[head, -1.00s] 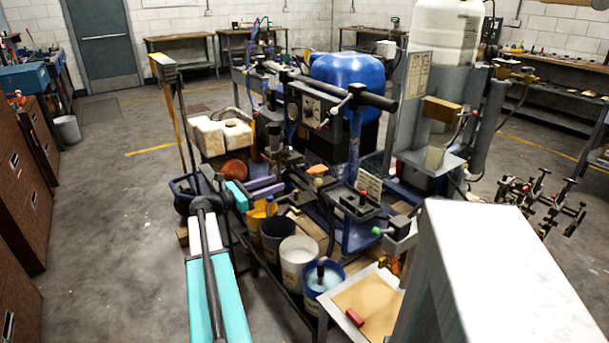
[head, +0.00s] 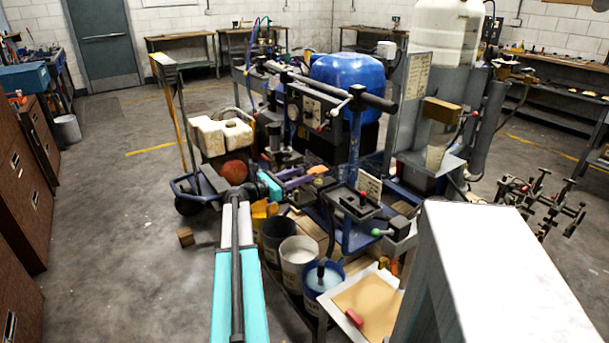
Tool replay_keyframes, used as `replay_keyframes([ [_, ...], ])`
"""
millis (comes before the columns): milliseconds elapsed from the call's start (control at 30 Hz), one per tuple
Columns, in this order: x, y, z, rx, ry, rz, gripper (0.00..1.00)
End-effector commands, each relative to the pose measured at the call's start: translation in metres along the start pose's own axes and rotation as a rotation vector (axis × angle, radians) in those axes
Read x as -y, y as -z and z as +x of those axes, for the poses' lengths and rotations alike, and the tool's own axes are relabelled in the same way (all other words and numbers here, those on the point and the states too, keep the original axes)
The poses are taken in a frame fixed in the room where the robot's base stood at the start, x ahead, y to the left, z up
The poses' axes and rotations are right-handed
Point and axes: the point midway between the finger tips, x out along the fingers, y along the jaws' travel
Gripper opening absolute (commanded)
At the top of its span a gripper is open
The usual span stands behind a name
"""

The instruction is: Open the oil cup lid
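The oil cup and its lid cannot be picked out for certain among the small parts of the line striper (head: 318,110). My arm reaches forward from the bottom of the head view, and its far end is at the striper's near left side. My gripper (head: 300,178), small and purplish past a teal link, is in front of the striper's dark lower parts. It is too small to tell whether its fingers are apart or touching anything.
A blue tank (head: 345,82) sits on the striper. Buckets (head: 298,257) stand close below my arm, with a tan tray (head: 368,305) to their right. A hand truck (head: 190,165) stands at left.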

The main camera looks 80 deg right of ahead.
Motion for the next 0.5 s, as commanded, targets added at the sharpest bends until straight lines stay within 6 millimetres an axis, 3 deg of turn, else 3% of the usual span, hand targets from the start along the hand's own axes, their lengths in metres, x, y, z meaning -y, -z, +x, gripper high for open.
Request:
replay_keyframes([
  [200,0.000,0.000,0.017,0.000,0.001,0.000,0.38],
  [500,0.000,0.000,0.019,0.000,0.000,0.000,0.38],
])
